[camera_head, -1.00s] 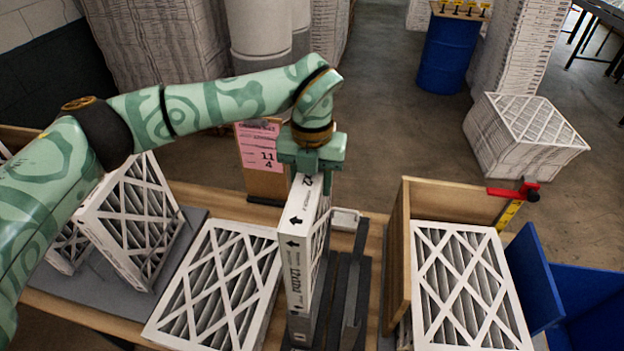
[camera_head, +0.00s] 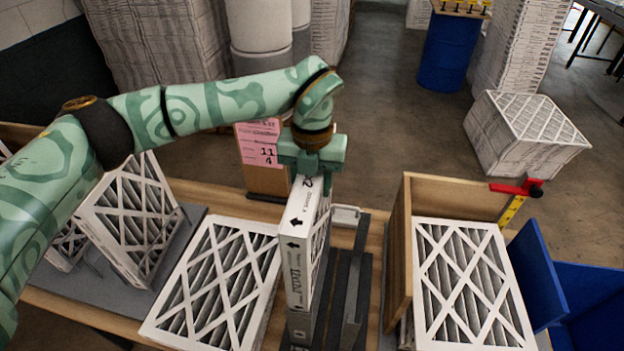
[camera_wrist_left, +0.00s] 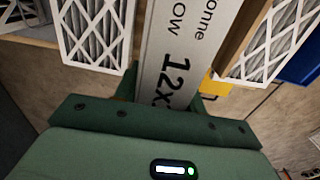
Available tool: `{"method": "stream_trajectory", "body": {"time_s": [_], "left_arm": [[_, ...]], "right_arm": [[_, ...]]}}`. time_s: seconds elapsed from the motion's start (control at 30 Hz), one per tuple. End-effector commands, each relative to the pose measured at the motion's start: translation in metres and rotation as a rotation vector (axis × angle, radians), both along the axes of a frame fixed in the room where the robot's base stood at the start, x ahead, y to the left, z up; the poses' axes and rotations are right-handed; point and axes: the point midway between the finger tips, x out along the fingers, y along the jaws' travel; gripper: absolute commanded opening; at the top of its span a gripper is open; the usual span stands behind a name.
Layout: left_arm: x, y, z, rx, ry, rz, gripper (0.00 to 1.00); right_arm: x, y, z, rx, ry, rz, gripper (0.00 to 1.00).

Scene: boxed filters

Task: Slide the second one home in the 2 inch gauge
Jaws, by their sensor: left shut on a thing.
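My left gripper (camera_head: 311,163) is shut on the top of a white-framed filter (camera_head: 299,262), which stands upright on its narrow edge. Its printed side, with black arrows, faces me. In the left wrist view the filter (camera_wrist_left: 181,50) shows "12x" lettering between my fingers. The 2 inch gauge appears to be the dark slotted fixture (camera_head: 354,290) with a pale metal bracket, right beside the held filter. The filter's lower edge is at the fixture's left side; I cannot tell how deep it sits. My right gripper is not in view.
A filter lies flat (camera_head: 218,280) to the left, with upright filters (camera_head: 130,215) beyond it. A pink card (camera_head: 258,145) stands behind. Blue panels (camera_head: 535,275) are far right.

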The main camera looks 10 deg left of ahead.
Motion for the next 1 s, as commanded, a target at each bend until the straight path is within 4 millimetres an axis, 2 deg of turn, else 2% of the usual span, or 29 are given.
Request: {"method": "stream_trajectory", "body": {"time_s": [0.6, 1.0], "left_arm": [[0.0, 0.0, -0.019, 0.0, 0.0, 0.0, 0.02], [0.0, 0.0, -0.02, 0.0, 0.0, 0.0, 0.02]], "right_arm": [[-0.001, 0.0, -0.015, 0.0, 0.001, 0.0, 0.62], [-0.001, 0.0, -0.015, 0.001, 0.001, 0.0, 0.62]]}}
